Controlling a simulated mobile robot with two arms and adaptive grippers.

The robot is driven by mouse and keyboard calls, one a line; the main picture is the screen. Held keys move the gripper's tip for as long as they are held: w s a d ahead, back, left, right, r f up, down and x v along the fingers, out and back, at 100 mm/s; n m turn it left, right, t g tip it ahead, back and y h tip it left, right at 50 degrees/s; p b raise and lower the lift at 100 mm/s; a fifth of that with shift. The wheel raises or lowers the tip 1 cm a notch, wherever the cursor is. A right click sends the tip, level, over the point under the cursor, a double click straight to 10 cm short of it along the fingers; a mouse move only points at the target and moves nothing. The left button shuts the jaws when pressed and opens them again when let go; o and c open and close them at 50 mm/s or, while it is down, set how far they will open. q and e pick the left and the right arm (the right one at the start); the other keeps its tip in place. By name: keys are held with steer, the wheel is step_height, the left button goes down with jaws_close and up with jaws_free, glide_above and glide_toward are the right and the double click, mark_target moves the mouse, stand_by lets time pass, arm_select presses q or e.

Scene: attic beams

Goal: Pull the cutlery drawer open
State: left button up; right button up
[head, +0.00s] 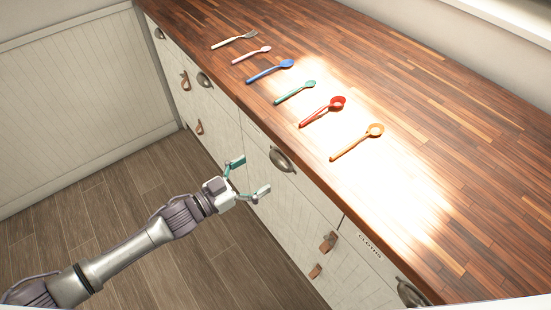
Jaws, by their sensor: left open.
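A white drawer front (262,143) with a dark metal cup handle (281,159) sits under the counter edge, in front of my left gripper. It looks shut. Its label is too small to read, so I cannot tell for sure that it is the cutlery drawer. My left gripper (250,176) is open and empty, its two fingers spread, to the left of and slightly below the handle, apart from it. My right gripper is not in view.
A wooden counter (420,140) carries a fork (235,40), a red ladle (322,111), an orange spoon (357,142) and several other spoons. A drawer marked "CLOTHS" (370,246) is at right. Lower fronts have leather pulls (328,242). The wood floor (90,200) is clear.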

mark_target(274, 162)
arm_select(q)
steer(key=x, duration=0.6)
steer(key=shift+w+d, duration=0.15)
steer(key=shift+d, duration=0.1)
